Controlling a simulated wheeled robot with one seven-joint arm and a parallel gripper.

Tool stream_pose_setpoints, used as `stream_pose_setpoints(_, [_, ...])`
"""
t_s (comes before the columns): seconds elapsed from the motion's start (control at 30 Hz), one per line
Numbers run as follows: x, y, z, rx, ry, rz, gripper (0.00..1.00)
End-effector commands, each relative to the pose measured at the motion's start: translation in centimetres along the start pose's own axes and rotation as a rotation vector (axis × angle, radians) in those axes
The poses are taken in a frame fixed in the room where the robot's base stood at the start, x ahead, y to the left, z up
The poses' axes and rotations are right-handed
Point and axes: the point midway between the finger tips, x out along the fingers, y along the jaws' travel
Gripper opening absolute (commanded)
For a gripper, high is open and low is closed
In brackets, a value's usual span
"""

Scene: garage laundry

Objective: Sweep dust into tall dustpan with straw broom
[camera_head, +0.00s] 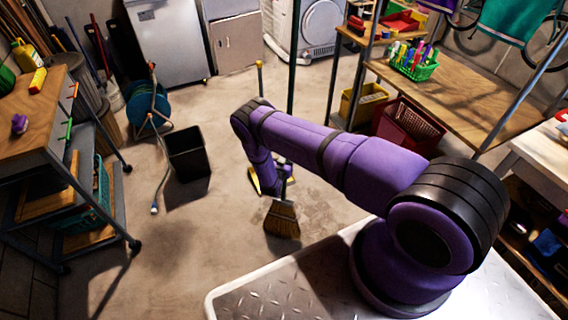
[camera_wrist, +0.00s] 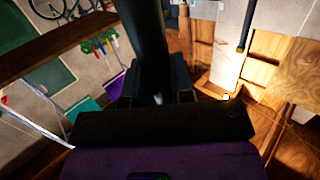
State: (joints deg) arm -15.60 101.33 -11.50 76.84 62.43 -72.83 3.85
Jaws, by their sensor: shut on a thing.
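The straw broom (camera_head: 282,218) stands on the concrete floor in front of my platform, its tan bristles down and its dark pole rising past my arm. My gripper (camera_wrist: 155,97) is shut on the dark broom handle (camera_wrist: 147,45), which runs up through the wrist view. In the head view my arm partly hides the gripper. The tall dustpan (camera_head: 256,181) shows as a yellow pan just behind and left of the broom, partly hidden by my arm. Its upright handle has a yellow top (camera_head: 259,65).
A black bin (camera_head: 188,153) and a teal hose reel (camera_head: 148,104) with a trailing hose stand left. A wheeled workbench (camera_head: 45,125) is at far left. Shelving (camera_head: 450,95) with a red basket (camera_head: 408,125) stands right. Floor between bin and broom is clear.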

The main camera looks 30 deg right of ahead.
Motion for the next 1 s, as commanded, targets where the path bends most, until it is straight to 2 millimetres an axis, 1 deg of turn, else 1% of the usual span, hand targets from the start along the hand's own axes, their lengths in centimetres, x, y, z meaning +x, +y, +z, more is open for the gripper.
stream_pose_setpoints(0.03, [0.7,0.0,-0.2,0.001,0.003,0.001,0.00])
stream_pose_setpoints(0.1, [1.5,0.0,-0.3,0.001,0.003,0.000,0.00])
stream_pose_setpoints(0.37, [3.2,0.0,-0.4,0.001,0.002,-0.001,0.00])
stream_pose_setpoints(0.6, [5.9,0.0,-0.6,0.001,0.003,0.000,0.00])
stream_pose_setpoints(0.7, [6.6,-0.1,-0.7,0.001,0.003,0.000,0.00])
stream_pose_setpoints(1.0, [6.9,-0.1,-0.7,-0.001,0.002,-0.001,0.00])
